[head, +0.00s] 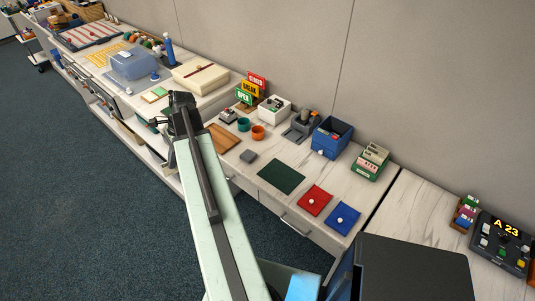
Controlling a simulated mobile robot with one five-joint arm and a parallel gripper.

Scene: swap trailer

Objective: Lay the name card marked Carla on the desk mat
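A dark green mat (281,178) lies flat and bare on the light counter in the head view; it looks like the desk mat. Several pale cards (375,153) stand in a green holder (366,172) at the counter's right end, near the wall. Their lettering is too small to read, so I cannot tell which is marked Carla. My gripper (181,101) is at the far end of my raised arm, left of the mat and well away from the card holder. Its fingers are dark and small, and I cannot tell whether they are open or hold anything.
A red mat (314,200) and a blue mat (342,218) lie right of the green mat, each with a white knob. A blue box (332,136), a wooden board (222,138) and a grey block (248,156) are nearby. A control panel (502,243) stands far right.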

